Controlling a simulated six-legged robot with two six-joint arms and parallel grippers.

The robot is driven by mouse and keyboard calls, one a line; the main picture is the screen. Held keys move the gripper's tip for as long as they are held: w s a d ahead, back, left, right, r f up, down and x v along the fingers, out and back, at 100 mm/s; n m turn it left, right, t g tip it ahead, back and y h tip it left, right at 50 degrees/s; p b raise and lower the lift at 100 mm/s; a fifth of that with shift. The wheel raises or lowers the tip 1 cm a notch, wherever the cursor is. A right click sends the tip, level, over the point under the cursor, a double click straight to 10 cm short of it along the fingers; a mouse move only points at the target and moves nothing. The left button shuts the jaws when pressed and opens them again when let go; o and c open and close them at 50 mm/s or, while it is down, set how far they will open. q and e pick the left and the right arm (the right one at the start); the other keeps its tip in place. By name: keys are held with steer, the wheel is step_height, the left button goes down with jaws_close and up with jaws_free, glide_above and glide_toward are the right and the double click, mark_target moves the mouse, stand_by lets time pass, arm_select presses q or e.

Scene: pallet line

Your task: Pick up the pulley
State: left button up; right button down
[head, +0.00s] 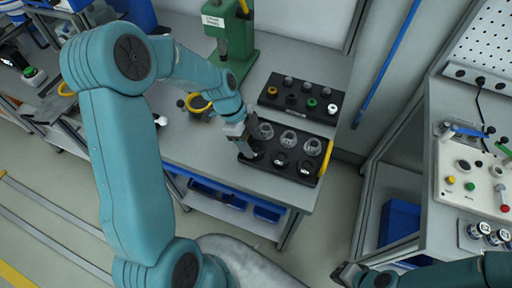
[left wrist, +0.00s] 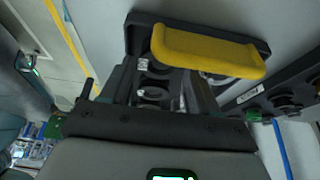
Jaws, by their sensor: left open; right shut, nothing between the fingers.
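A black pallet (head: 270,172) with a yellow handle (head: 325,157) lies on the grey bench. It carries a back row of grey metallic round parts (head: 289,138) and a front row of black round parts (head: 280,160). I cannot tell for sure which is the pulley. My left gripper (head: 244,150) is open at the pallet's left end, pointing down, and hides part of it. In the left wrist view, dark round parts (left wrist: 153,94) show between its fingers (left wrist: 160,78); contact is unclear. My right gripper (head: 347,272) is shut and empty at the bottom, away from the bench.
A second black pallet (head: 268,102) with small coloured parts lies behind. A green press (head: 237,45) stands at the back left. Blue bins (head: 205,188) sit under the bench edge. Another bench with a white panel (head: 470,175) stands right, across a floor gap.

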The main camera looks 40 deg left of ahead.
mark_target(256, 151)
arm_select(q)
steer(key=shift+x, duration=1.15)
steer(key=shift+c, duration=0.2)
steer(key=c, duration=0.7)
steer(key=shift+r, duration=0.1)
